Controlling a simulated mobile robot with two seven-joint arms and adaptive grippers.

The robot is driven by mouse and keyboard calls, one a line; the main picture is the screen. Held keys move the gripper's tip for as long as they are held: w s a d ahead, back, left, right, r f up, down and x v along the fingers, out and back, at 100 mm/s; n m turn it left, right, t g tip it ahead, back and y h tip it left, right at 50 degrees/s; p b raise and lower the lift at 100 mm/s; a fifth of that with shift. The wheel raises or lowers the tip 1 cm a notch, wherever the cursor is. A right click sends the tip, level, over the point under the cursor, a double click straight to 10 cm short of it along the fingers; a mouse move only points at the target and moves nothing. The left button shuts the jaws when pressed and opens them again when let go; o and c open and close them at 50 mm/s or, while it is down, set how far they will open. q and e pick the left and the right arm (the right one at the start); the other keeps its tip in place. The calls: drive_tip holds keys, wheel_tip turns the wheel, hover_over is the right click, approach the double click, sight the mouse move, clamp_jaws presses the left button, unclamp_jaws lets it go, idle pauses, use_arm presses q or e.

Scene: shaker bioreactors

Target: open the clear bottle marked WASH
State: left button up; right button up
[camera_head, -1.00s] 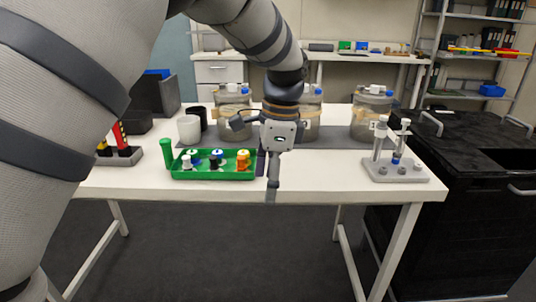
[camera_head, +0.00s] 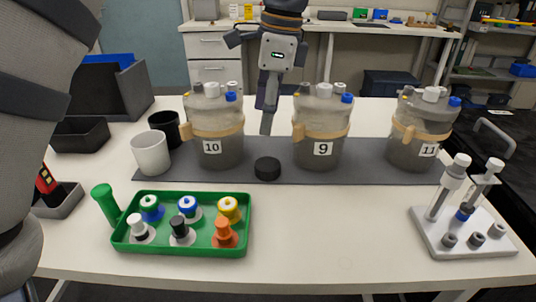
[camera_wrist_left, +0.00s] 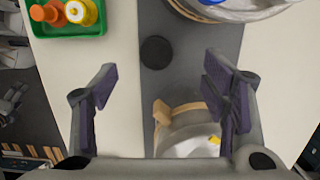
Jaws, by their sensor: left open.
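The tray corner also shows in the left wrist view (camera_wrist_left: 68,31). My left gripper (camera_wrist_left: 158,72) is open and empty, its fingers spread wide, pointing down behind the tray. In the head view it hangs between vessels 10 and 9 (camera_head: 268,112). My right gripper is out of view.
Vessels 10 (camera_head: 217,147), 9 (camera_head: 321,149) and 11 (camera_head: 414,150) stand on a dark mat (camera_head: 380,174). A black disc (camera_head: 267,168) lies between the first two. A white cup (camera_head: 150,153) is behind the tray; a grey rack (camera_head: 462,237) stands right. The front-middle table is clear.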

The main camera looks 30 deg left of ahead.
sight(267, 164)
use_arm(q)
drive_tip(key=f, duration=1.1)
drive_tip(key=shift+s+d, duration=0.15)
drive_tip(key=shift+d, duration=0.15)
drive_tip(key=shift+r, duration=0.1)
drive_tip(key=c, duration=1)
